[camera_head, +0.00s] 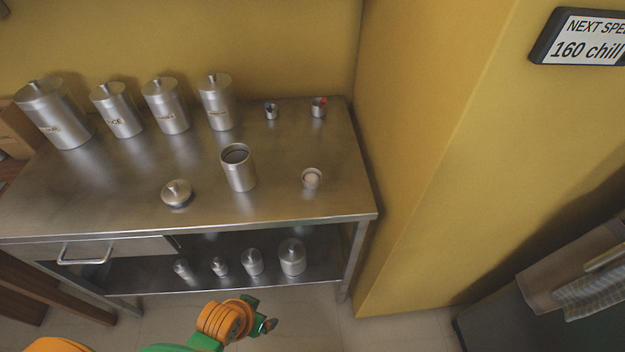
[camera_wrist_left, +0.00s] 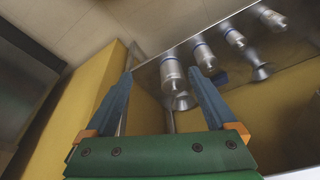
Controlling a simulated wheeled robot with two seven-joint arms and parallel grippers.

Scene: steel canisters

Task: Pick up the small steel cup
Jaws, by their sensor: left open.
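A small steel cup (camera_head: 312,180) with pale contents stands upright near the front right of the steel table (camera_head: 275,205). Two other small steel cups stand at the back right, one with something dark (camera_head: 271,112) and one with something red (camera_head: 319,108). My left gripper (camera_head: 268,326) is low in front of the table, below its top and apart from every cup. In the left wrist view the left gripper (camera_wrist_left: 160,73) is open, its blue fingers apart and empty. I cannot make out any of the cups for certain in that view. My right gripper is not in view.
An open canister (camera_head: 239,170) stands left of the cup, with a loose lid (camera_head: 177,194) further left. Several lidded canisters (camera_head: 165,108) line the table's back. Several smaller ones (camera_head: 291,257) stand on the lower shelf. A yellow wall (camera_head: 420,130) rises on the right.

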